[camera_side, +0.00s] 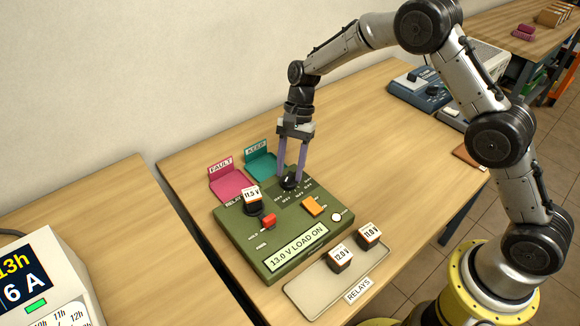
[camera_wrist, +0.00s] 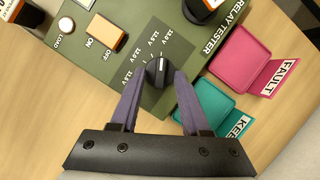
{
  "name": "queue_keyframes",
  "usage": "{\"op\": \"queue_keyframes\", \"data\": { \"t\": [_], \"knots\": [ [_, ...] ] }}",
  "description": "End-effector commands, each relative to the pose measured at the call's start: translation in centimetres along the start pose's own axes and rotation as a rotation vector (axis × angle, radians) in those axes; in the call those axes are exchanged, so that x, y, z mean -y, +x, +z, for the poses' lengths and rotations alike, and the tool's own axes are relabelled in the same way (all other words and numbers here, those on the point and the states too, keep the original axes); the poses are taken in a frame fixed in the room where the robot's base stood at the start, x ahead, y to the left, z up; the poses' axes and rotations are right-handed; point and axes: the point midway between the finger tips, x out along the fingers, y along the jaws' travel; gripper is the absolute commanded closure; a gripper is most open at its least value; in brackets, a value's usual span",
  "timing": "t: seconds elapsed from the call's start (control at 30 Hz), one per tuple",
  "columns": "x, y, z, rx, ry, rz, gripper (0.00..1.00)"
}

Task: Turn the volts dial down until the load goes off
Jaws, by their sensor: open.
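The volts dial (camera_side: 289,182) is a black knob on the green relay tester (camera_side: 236,231). In the wrist view the dial (camera_wrist: 157,72) has a white pointer mark and printed volt values around it. My gripper (camera_side: 290,178) points down over the dial with its purple fingers open. In the wrist view my gripper (camera_wrist: 157,76) has one finger on each side of the knob; I cannot tell whether they touch it. The tester's display (camera_side: 297,247) reads "13.0 V LOAD ON". The load lamp (camera_side: 336,216) looks pale, and it also shows in the wrist view (camera_wrist: 66,25).
A relay marked 11.5 V (camera_side: 252,199) stands on the tester, near a red switch (camera_side: 268,221) and an orange on/off rocker (camera_side: 313,207). Pink FAULT (camera_side: 232,188) and teal KEEP (camera_side: 262,167) trays lie behind. Relays 12.0 V (camera_side: 341,259) and 11.0 V (camera_side: 369,237) stand in front.

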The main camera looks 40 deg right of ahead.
Motion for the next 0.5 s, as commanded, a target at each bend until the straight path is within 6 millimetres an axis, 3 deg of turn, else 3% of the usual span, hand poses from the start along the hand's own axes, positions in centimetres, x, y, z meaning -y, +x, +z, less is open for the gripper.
{"op": "queue_keyframes", "data": {
  "t": [0.23,0.5],
  "knots": [
    [0.01,0.05,0.01,0.000,0.000,0.000,0.56],
    [0.02,0.02,0.00,0.000,0.000,0.000,1.00]
  ]
}}
